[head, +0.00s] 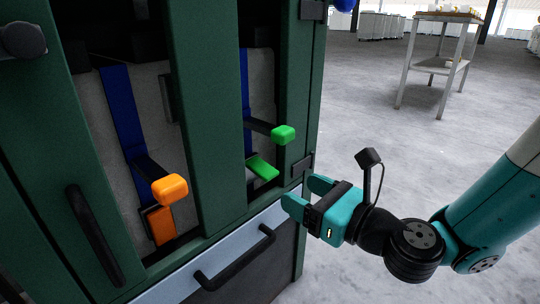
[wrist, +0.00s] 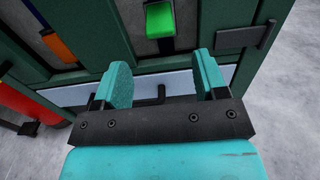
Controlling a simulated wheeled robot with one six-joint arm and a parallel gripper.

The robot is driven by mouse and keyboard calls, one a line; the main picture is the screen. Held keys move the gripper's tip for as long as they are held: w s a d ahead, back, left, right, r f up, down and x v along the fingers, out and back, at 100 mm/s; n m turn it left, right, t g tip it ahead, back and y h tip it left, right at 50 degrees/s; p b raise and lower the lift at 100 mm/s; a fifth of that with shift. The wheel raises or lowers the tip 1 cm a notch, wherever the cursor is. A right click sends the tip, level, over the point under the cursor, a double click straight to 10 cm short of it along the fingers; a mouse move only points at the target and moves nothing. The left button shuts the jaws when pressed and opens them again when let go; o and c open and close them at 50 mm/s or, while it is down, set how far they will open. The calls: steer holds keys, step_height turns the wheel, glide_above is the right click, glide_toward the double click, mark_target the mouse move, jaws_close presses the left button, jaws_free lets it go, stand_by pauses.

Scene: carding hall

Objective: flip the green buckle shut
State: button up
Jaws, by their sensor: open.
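The green buckle has a dark lever with a bright green tip (head: 283,135) that sticks out from a blue strap in the right-hand opening of the green cabinet. Its green base piece (head: 262,168) sits below the tip, with a gap between them, so the lever stands open. Green of the buckle also shows at the top of the wrist view (wrist: 160,20). My gripper (head: 306,195) is open and empty, in front of the cabinet, below and to the right of the buckle, not touching it. Both fingers (wrist: 163,78) show apart in the wrist view.
An orange buckle with a raised lever (head: 170,190) is in the left-hand opening. Green posts flank the openings. A pale ledge and a drawer with a dark handle (head: 235,262) lie below. A table (head: 442,48) stands far back right. Floor to the right is clear.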

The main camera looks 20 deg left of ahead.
mark_target(273, 178)
steer(key=b+x, duration=0.1)
steer(key=x, duration=0.6)
steer(key=shift+w+a+f, duration=0.1)
steer(key=shift+a, duration=0.3)
steer(key=shift+w+a, duration=0.2)
steer(key=shift+a, duration=0.25)
